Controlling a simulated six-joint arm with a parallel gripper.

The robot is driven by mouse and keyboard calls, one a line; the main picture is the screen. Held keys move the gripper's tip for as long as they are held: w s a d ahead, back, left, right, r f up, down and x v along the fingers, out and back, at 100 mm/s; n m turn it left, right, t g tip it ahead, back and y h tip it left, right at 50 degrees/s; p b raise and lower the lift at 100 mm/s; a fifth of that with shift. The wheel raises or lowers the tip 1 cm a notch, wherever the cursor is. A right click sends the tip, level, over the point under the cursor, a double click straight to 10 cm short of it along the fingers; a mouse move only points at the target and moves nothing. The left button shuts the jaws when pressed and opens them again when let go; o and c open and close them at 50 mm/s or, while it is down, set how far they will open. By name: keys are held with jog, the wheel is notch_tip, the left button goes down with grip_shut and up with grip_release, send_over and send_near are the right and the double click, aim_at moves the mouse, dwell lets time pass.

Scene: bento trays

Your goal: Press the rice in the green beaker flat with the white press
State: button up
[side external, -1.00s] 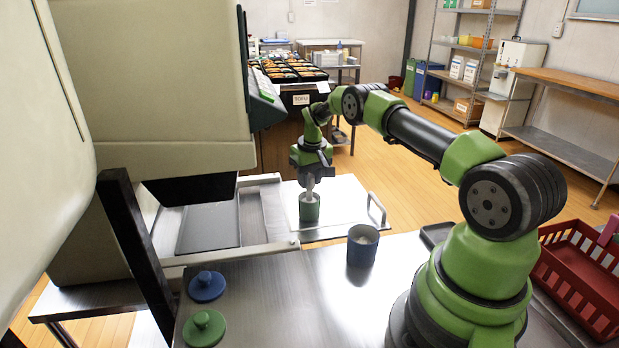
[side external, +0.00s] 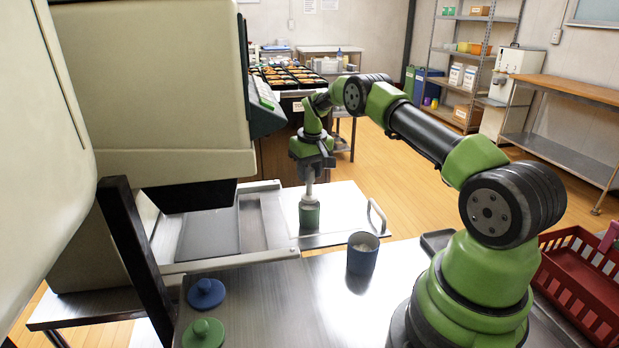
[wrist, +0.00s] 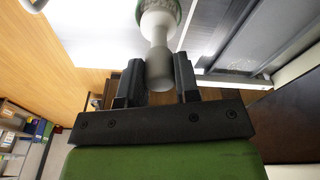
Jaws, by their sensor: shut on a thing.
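My gripper (side external: 311,166) is shut on the handle of the white press (wrist: 158,62) and holds it upright over the green beaker (side external: 309,217). In the side view the press's white lower end (side external: 309,199) shows at the beaker's mouth. Whether it is just inside or just above the rim I cannot tell. In the wrist view the press's wide end overlaps the green rim (wrist: 176,9). The green beaker stands on a white board. The rice in it is hidden.
A blue beaker (side external: 362,255) with white contents stands nearer on the steel table. A blue lid (side external: 206,293) and a green lid (side external: 204,333) lie at the front left. A red basket (side external: 585,290) is at the right. A large machine (side external: 150,90) fills the left.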

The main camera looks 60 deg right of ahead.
jog(key=shift+r, duration=1.85)
jog(key=shift+r, duration=2)
